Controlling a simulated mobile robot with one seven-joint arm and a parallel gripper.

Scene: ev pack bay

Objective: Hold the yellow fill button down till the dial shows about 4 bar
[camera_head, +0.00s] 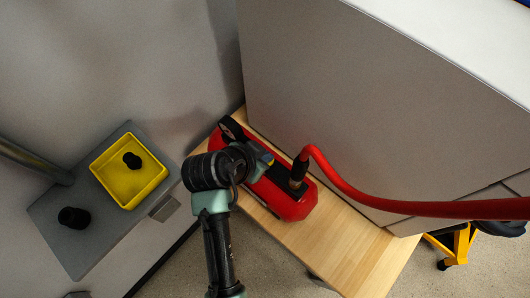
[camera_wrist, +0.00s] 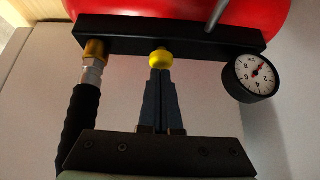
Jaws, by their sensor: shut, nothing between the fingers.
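The yellow fill button (camera_wrist: 160,58) sits on a black manifold bar (camera_wrist: 120,36) along the red tank (camera_wrist: 170,10). My gripper (camera_wrist: 161,70) is shut and empty, its fingertips right at the button in the wrist view. They look in contact, but I cannot tell how far the button is pressed. The round white dial (camera_wrist: 252,76) hangs at the bar's right end. Its red needle points toward the upper right of the face; the picture is too small for a sure reading.
A red hose (camera_head: 375,203) runs from a black fitting on the tank to the right. The wooden bench (camera_head: 345,250) is clear at its near end. A yellow tray (camera_head: 111,187) with a black knob-like part stands on a grey plate at left. A tall grey cabinet (camera_head: 370,110) stands behind.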

